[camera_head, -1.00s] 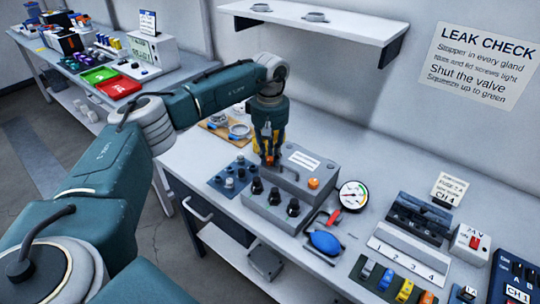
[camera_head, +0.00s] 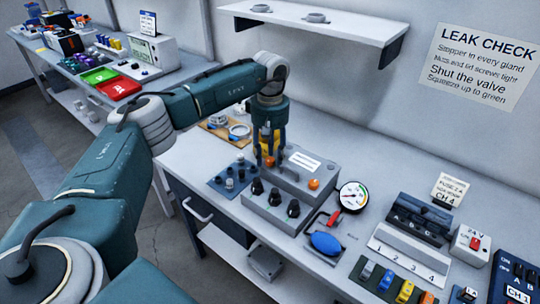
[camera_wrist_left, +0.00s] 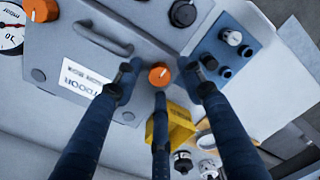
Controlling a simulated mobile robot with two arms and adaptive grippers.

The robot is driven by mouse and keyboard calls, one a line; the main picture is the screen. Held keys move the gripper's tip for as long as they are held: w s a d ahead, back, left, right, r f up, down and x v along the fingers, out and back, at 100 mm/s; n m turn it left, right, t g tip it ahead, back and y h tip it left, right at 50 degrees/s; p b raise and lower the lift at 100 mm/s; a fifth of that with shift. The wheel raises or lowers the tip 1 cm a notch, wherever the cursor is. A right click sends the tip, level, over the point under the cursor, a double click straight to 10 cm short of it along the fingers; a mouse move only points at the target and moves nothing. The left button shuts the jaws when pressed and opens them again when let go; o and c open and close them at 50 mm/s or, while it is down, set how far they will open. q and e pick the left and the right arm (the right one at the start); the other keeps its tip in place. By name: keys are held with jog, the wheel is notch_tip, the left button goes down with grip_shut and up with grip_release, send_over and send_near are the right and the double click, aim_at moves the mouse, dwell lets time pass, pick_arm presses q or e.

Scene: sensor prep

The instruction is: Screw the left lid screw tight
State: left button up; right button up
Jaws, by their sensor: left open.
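The grey lidded box (camera_head: 302,190) has an orange lid screw at each end of its lid. The left lid screw (camera_head: 270,161) shows just below the fingers of my left gripper (camera_head: 269,150). In the left wrist view this orange screw (camera_wrist_left: 160,75) lies between the three dark blue fingertips of that gripper (camera_wrist_left: 160,82), with gaps around it. The gripper is open and points down, holding nothing. The right lid screw (camera_head: 314,184) is clear of it and also shows in the left wrist view (camera_wrist_left: 41,9). My right gripper is out of view.
Black knobs (camera_head: 275,196) line the box's front. A carry handle (camera_wrist_left: 104,38) rises from the lid. A yellow object (camera_wrist_left: 175,124) stands close behind the gripper. A gauge (camera_head: 353,196) and blue bulb (camera_head: 325,243) are to the right; a blue plate (camera_head: 232,177) is left.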

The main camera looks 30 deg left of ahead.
aim_at(270, 159)
pick_arm(q)
notch_tip(270, 159, up, 12)
jog(key=shift+f, duration=0.15)
dwell(0.7)
